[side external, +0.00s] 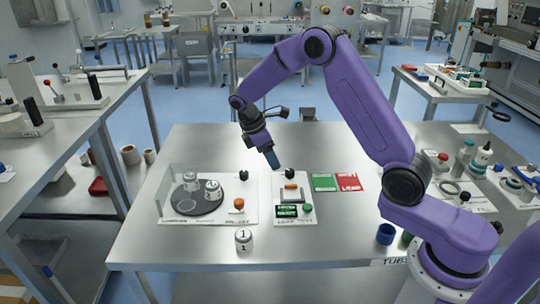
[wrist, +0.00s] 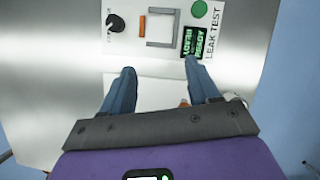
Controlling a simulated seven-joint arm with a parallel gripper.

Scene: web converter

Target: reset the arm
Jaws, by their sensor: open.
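My purple arm reaches over the metal table (side external: 330,235). The leak test panel (wrist: 229,45) lies beyond the fingertips there, with a black knob (wrist: 116,24), a grey bracket, a green button and a lit green display (wrist: 194,43). The right fingertip overlaps the display's lower edge in the picture.
A turntable station holds a dark disc (side external: 188,208) with white cans labelled 1. Another such can (side external: 243,240) stands on the table in front. Green (side external: 324,182) and red (side external: 348,182) pads lie right of the panel. A blue cup (side external: 386,234) stands near my base.

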